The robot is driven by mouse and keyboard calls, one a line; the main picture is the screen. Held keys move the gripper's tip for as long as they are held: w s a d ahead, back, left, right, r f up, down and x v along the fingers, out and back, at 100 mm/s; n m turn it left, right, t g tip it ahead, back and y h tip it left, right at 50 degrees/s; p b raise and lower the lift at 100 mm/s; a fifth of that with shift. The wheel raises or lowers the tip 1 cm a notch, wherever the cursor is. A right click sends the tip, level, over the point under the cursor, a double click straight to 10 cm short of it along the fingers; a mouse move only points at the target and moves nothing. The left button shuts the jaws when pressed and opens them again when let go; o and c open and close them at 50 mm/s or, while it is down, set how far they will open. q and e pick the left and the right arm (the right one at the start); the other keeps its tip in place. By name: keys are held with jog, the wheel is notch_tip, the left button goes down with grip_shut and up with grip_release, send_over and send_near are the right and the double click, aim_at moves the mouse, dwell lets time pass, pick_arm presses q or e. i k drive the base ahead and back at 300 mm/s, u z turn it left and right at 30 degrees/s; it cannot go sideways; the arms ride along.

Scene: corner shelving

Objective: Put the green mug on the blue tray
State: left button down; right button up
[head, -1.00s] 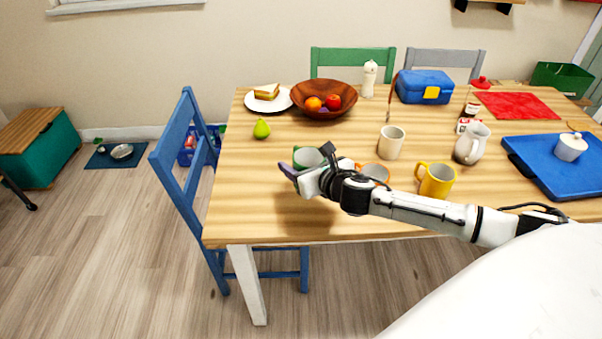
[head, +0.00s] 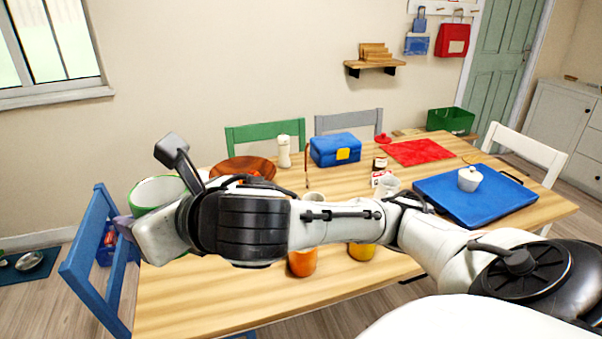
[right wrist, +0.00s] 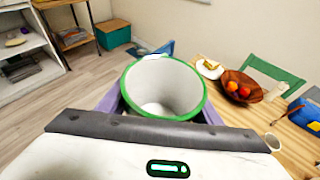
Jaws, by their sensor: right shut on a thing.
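The green mug (head: 157,192), white inside with a green rim, is held up above the left end of the table in the head view. My right gripper (head: 140,222) is shut on it, and my arm hides part of it. In the right wrist view the mug (right wrist: 163,88) sits upright or nearly so between the purple fingers of my right gripper (right wrist: 160,105), and its inside looks empty. The blue tray (head: 500,208) lies on the right part of the table, with a white lidded pot (head: 469,178) on it. My left gripper is not in view.
An orange mug (head: 302,263) and a yellow mug (head: 362,252) stand below my arm. A white jug (head: 389,185), a small jar (head: 380,163) and a blue lunch box (head: 336,150) stand left of the tray. The tray's front part is bare.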

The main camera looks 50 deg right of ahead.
aim_at(457, 205)
jog(key=u, duration=1.65)
jog(key=k, duration=1.95)
jog(key=z, duration=2.75)
jog(key=i, duration=0.5)
jog(key=z, duration=0.1)
